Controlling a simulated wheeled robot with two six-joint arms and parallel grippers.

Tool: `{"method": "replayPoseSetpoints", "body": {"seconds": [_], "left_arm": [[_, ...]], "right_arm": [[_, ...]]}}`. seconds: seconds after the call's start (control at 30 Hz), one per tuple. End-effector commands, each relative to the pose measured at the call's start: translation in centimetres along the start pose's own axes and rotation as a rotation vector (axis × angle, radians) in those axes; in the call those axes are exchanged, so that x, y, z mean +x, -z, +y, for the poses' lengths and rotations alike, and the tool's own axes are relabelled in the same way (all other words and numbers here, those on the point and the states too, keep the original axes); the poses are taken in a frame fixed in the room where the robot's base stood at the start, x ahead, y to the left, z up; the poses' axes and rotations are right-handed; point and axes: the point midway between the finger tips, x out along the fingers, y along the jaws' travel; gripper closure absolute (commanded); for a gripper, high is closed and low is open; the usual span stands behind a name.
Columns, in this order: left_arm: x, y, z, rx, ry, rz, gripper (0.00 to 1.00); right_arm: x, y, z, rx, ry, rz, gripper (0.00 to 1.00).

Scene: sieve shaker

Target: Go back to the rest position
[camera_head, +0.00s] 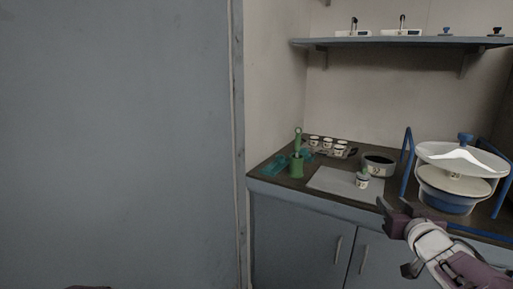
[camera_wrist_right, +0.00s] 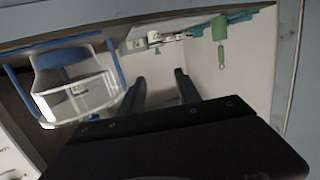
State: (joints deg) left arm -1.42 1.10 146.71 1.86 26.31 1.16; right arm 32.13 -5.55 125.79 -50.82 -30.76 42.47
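My right gripper (camera_head: 393,207) reaches in from the lower right in the head view, in front of the counter edge. Its two fingers are apart with nothing between them, and the wrist view (camera_wrist_right: 159,78) shows the same empty gap. The sieve shaker (camera_head: 458,180), with blue posts and a pale round lid, stands on the counter just beyond and right of the gripper. It also shows at the left of the wrist view (camera_wrist_right: 78,88). I see no contact between gripper and shaker.
On the counter (camera_head: 272,178) are a green upright tool (camera_head: 297,163), a rack of small cups (camera_head: 327,146), a dark bowl (camera_head: 378,163), and a labelled cup (camera_head: 362,181) on a pale mat (camera_head: 328,182). A shelf (camera_head: 420,42) hangs above. A grey panel (camera_head: 120,140) fills the left.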

Motion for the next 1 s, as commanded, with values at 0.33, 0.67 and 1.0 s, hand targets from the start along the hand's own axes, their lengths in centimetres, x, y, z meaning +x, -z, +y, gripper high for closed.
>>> {"method": "replayPoseSetpoints", "body": {"seconds": [0.33, 0.67, 1.0], "left_arm": [[0.0, 0.1, 0.0, 0.0, 0.0, 0.002, 1.0], [0.0, 0.0, 0.0, 0.0, 0.0, 0.001, 1.0], [0.0, 0.0, 0.0, 0.0, 0.0, 0.001, 1.0]], "right_arm": [[1.4, -2.7, -8.9, 0.024, 0.178, -0.06, 0.6], [-1.1, -16.8, -14.8, 0.087, 0.139, -0.469, 0.6], [-14.1, -31.7, -14.1, 0.006, 0.042, -1.119, 0.6]]}}
